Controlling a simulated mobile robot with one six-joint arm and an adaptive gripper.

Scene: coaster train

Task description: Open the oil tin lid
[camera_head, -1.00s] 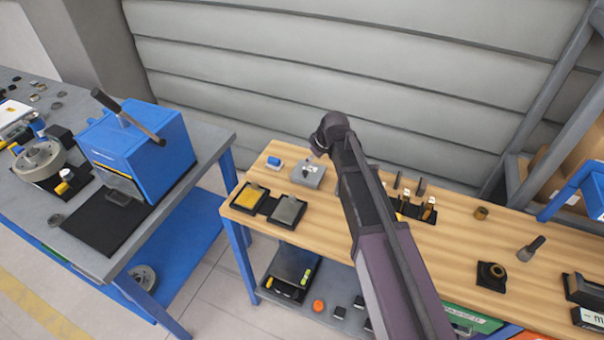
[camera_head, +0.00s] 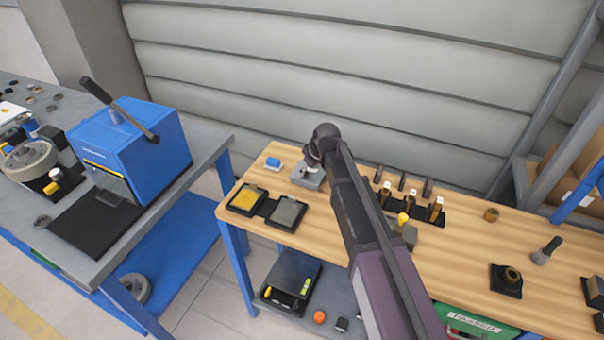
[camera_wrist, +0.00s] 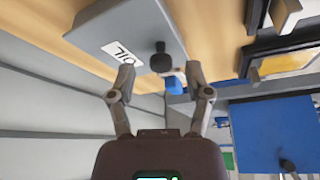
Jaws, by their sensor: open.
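The oil tin is a grey box (camera_head: 300,180) near the left back of the wooden bench, partly hidden by the end of my arm. The wrist view shows its grey lid (camera_wrist: 118,24) with a white OIL label and a dark round knob (camera_wrist: 160,60). The lid looks shut. My gripper (camera_wrist: 160,72) is open, with its two fingertips either side of the knob in the picture. I see no clear contact with the knob. In the head view my gripper (camera_head: 309,164) is over the tin, its fingers hardly visible.
A small blue block (camera_head: 273,163) lies left of the tin. Trays with yellow (camera_head: 246,199) and grey (camera_head: 286,212) pads sit in front. A black rack (camera_head: 428,217) and a yellow-knobbed grey object (camera_head: 403,236) are right. A corrugated wall (camera_head: 400,80) rises behind.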

